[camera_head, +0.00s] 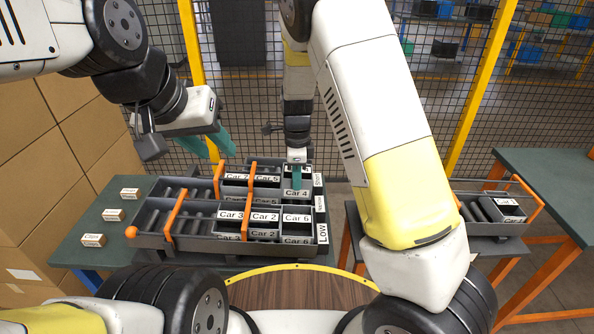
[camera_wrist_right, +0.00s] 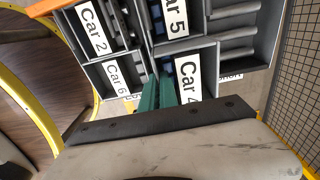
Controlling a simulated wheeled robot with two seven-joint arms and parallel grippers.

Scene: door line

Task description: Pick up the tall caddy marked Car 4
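In the right wrist view the Car 4 label (camera_wrist_right: 188,76) is just right of the fingers. My right gripper (camera_head: 297,178) points down at this caddy. In the wrist view its green fingers (camera_wrist_right: 157,93) are close together at the label's left edge. Whether they clamp the caddy's wall is not clear. My left gripper (camera_head: 208,144) is open and empty, in the air above the rack's left back.
Car 5 (camera_head: 267,178), Car 2 (camera_head: 264,217), Car 3 (camera_head: 230,216) and Car 6 (camera_head: 296,218) caddies stand close by in the grey rack (camera_head: 150,240). Orange bars (camera_head: 175,215) cross it. Small label blocks (camera_head: 113,214) lie left. Another caddy (camera_head: 505,209) sits in a tray right.

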